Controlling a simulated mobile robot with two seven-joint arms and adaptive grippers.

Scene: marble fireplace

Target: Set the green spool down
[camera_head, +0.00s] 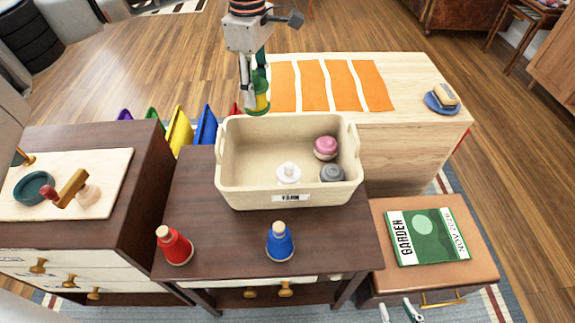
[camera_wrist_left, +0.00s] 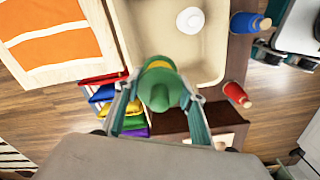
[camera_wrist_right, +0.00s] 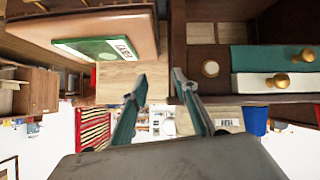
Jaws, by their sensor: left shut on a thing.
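The green spool (camera_head: 258,104), with a yellow band, is held by my left gripper (camera_head: 254,88). In the head view it hangs near the back-left corner of the cream bin (camera_head: 228,185), beside the orange-striped cloth (camera_head: 284,87). The spool also shows between the fingers in the left wrist view (camera_wrist_left: 160,92). My left gripper is shut on it. My right gripper (camera_wrist_right: 160,80) has its fingers apart with nothing between them; its tips (camera_head: 402,312) show at the head view's bottom edge. A red spool (camera_head: 174,246) and a blue spool (camera_head: 280,243) stand on the dark table.
The bin holds pink (camera_head: 326,147), white (camera_head: 288,173) and grey (camera_head: 332,172) items. Coloured folders (camera_head: 181,130) stand left of it. A blue dish (camera_head: 441,102) sits on the pale table (camera_head: 408,70). A green book (camera_head: 428,236) lies on a stool. The dark table's front is partly clear.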

